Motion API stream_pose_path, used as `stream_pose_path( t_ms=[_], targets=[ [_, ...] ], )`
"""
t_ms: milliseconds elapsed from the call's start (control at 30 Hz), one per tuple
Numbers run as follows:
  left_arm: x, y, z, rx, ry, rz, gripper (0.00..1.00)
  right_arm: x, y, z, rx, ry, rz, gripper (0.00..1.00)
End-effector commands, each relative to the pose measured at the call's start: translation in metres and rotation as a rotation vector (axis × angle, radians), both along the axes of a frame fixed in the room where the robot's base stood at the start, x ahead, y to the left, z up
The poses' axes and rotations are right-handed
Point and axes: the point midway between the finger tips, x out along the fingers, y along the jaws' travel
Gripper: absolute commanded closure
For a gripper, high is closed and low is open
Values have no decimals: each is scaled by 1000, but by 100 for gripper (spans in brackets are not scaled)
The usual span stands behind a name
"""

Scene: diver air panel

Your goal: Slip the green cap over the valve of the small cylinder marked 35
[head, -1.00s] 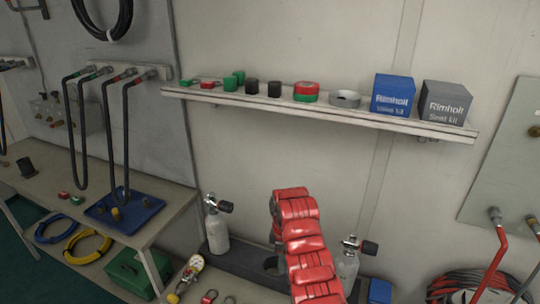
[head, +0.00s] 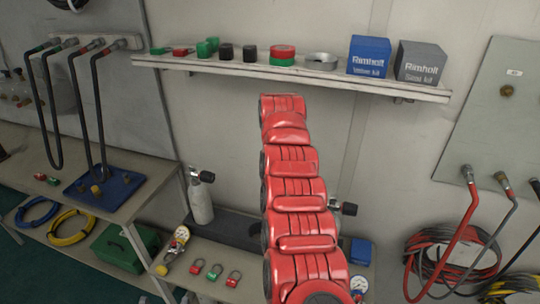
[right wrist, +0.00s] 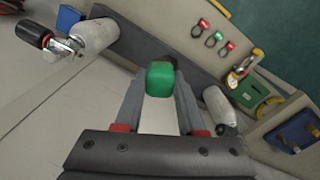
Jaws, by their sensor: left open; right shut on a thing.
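The green cap (right wrist: 160,80) sits between the fingertips of my right gripper (right wrist: 160,92), which is shut on it. Two small pale cylinders with black-knobbed valves stand on a low dark rack. The left one (head: 201,203) shows in the head view. The other is mostly behind my red arm, with its valve knob (head: 348,208) showing. In the right wrist view one cylinder (right wrist: 97,34) lies up and left of the cap, another (right wrist: 217,104) to its right. The cap is clear of both valves. No 35 marking is readable. I cannot make out my left gripper.
A wall shelf (head: 300,80) holds green, red and black caps, tape rolls, a blue box (head: 369,56) and a grey box (head: 419,62). The low bench has several padlocks (head: 214,271), a gauge (head: 181,235) and the dark rack (head: 238,228). Hoses hang at both sides.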

Motion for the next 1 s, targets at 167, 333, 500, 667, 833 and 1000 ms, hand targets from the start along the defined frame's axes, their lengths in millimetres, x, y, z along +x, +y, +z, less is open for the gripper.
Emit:
stream_pose_path(
  t_ms=[167,333,500,667,833,1000],
  targets=[
    [0,0,0,0,0,0,26,11,3,-31,0,10,288,100],
    [0,0,0,0,0,0,26,18,10,-60,-2,8,551,100],
    [0,0,0,0,0,0,26,21,15,-82,-1,5,746,100],
    [0,0,0,0,0,0,26,22,18,-96,0,3,867,100],
    [0,0,0,0,0,0,26,21,20,-105,-1,3,958,100],
    [0,0,0,0,0,0,26,23,22,-108,-4,-3,987,100]
  ],
)
